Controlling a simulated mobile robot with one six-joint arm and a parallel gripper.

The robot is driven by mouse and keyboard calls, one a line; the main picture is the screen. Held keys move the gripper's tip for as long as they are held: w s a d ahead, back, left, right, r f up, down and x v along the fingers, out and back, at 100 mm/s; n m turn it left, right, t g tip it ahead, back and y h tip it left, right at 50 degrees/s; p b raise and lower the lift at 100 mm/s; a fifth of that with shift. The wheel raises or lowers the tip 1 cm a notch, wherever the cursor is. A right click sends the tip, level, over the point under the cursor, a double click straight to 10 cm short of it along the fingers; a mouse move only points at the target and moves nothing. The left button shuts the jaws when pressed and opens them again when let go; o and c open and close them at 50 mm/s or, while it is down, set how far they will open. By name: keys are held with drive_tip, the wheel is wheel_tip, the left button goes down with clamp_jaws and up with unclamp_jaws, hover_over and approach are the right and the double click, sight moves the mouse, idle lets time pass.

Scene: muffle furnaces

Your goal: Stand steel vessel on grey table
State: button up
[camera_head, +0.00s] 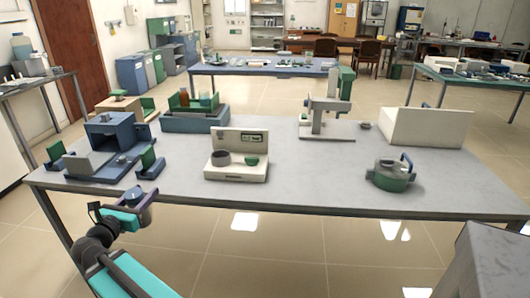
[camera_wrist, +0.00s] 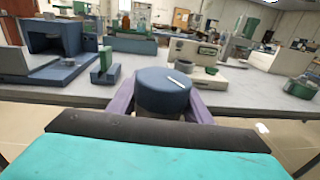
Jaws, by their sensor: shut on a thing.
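The steel vessel (camera_wrist: 163,92), a dark blue-grey cylinder with a flat top and a small white mark, is upright between the two purple fingers of my gripper (camera_wrist: 160,108) in the wrist view. In the head view my gripper (camera_head: 140,203) is shut on the vessel (camera_head: 134,194), which shows small and partly hidden, at the left near the front edge of the grey table (camera_head: 310,190). The vessel appears held off the tabletop; its base is hidden by the gripper.
On the table, a blue furnace (camera_head: 108,138) with green blocks stands at left, a white stand (camera_head: 238,165) with bowls at centre and a green pot (camera_head: 391,178) at right. A grey stand (camera_head: 322,120) and white box (camera_head: 427,128) are behind. The front middle is clear.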

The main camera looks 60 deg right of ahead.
drive_tip(key=s+d+f+m+g+b, duration=0.1)
drive_tip(key=s+d+m+g+b, duration=0.2)
drive_tip(key=s+d, duration=0.6)
drive_tip(key=s+d+g+b, duration=0.2)
drive_tip(key=s+d+b, duration=0.3)
drive_tip(key=d, duration=0.8)
drive_tip(key=s+d+m+g+b, duration=0.1)
drive_tip(key=s+d+g+b, duration=0.1)
drive_tip(key=s+d, duration=0.4)
drive_tip(key=s+d+m+g+b, duration=0.2)
drive_tip(key=s+d+b, duration=0.3)
drive_tip(key=s, duration=0.9)
drive_tip(key=shift+d+g, duration=0.3)
drive_tip(key=shift+d, duration=0.5)
drive_tip(key=shift+d+p, duration=0.25)
drive_tip(key=shift+p, duration=0.7)
drive_tip(key=p+x, duration=0.2)
drive_tip(key=p, duration=0.5)
drive_tip(key=shift+p, duration=0.4)
drive_tip(key=d+f, duration=0.1)
drive_tip(key=d, duration=1.1)
drive_tip(key=shift+s+f, duration=0.3)
drive_tip(key=shift+s, duration=0.05)
